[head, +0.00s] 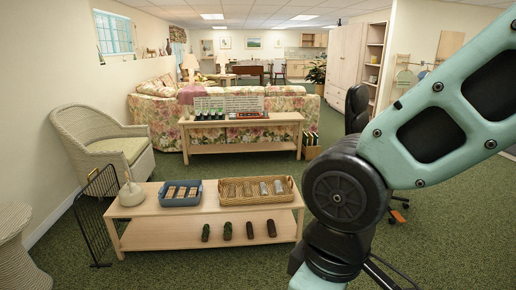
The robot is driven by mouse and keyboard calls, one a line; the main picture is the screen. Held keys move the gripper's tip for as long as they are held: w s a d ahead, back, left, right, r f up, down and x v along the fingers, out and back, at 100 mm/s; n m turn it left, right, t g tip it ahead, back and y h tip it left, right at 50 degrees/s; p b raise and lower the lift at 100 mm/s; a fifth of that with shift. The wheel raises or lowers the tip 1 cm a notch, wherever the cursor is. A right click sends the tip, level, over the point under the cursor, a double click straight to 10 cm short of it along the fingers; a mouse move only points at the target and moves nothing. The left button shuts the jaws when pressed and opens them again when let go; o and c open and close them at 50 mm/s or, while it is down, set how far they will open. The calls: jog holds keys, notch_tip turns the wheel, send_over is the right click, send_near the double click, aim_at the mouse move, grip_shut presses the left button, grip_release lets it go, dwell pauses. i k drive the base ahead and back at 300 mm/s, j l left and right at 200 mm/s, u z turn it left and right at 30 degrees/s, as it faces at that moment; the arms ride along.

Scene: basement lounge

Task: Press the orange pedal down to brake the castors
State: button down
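Small orange parts (397,215) show low above the green carpet, just right of my arm's dark joint. They are too small to tell whether one is the pedal, or whether it is up or down. A black chair-like thing (356,105) stands behind my arm, and its lower part is mostly hidden by the arm. No castors can be made out clearly. My teal and black arm fills the right side of the view, and my gripper is outside the picture.
A low wooden table (160,228) at the front left holds a blue basket (181,201), a wicker tray (282,202) and a white vase (131,192). A black rack (92,222) stands beside it. A console table (225,149) backs a floral sofa. Green carpet (455,225) is open at right.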

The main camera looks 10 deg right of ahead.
aim_at(398, 215)
jog(key=i+l+z, duration=0.1)
jog(key=i+z, duration=0.3)
jog(key=i, duration=0.2)
jog(key=i+j+z, duration=0.1)
jog(key=i+z, duration=0.3)
jog(key=i, duration=0.25)
jog(key=i+j+z, duration=0.4)
jog(key=i, duration=0.2)
jog(key=i+l, duration=0.15)
jog(key=i, duration=0.3)
jog(key=i+l+u, duration=0.1)
jog(key=i, duration=0.4)
jog(key=i+l, duration=0.3)
jog(key=i, duration=0.15)
jog(key=i+l, duration=0.2)
jog(key=i, duration=0.25)
jog(key=u, duration=0.05)
